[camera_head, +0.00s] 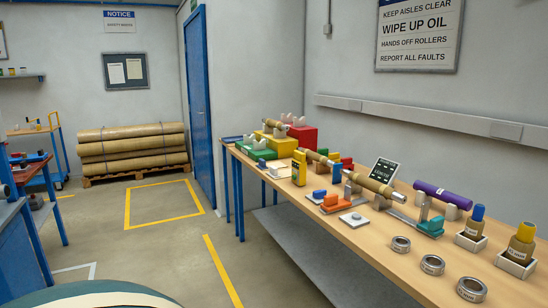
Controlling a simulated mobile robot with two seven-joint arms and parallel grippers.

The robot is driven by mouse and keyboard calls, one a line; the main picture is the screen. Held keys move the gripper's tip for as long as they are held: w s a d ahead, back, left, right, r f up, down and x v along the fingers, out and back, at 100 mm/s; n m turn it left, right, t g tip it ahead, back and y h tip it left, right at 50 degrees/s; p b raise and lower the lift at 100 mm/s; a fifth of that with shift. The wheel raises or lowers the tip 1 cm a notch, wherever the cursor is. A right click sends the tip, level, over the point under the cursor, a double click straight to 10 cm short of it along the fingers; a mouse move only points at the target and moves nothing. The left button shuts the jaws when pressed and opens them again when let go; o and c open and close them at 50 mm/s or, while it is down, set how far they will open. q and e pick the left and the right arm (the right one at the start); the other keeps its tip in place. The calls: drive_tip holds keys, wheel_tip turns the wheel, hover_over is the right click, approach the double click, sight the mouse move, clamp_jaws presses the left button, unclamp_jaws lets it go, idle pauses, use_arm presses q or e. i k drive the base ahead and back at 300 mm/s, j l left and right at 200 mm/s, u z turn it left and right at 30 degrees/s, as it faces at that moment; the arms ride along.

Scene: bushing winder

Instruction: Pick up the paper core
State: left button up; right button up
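Several tan-brown cylinders, any of which could be the paper core, lie along the long wooden bench (385,255) on the right. The nearest tan cylinder (376,187) rests across grey supports at the bench's middle. A second tan cylinder (317,157) lies behind it, and a third (273,124) is at the far end by the coloured boxes. I cannot tell which is the paper core. A purple cylinder (442,193) sits on light cradles toward the wall. Neither gripper is in view.
Metal rings (433,264) and two bottles in white trays, one blue-capped (474,222) and one yellow-capped (522,243), stand at the near end. A dark panel (384,170) stands behind the nearest tan cylinder. Large brown rolls (132,150) lie on a pallet. The floor between is clear.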

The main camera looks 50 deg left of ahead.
sight(324, 161)
drive_tip(key=u, duration=1.65)
drive_tip(key=i+j+u, duration=0.15)
drive_tip(key=u, duration=0.3)
drive_tip(key=i+u, duration=0.35)
drive_tip(key=u, duration=0.15)
drive_tip(key=i, duration=3.4)
drive_tip(key=i+z, duration=0.35)
drive_tip(key=i+j+z, duration=0.1)
drive_tip(key=z, duration=0.3)
drive_tip(key=i+j+z, duration=0.2)
drive_tip(key=z, duration=2)
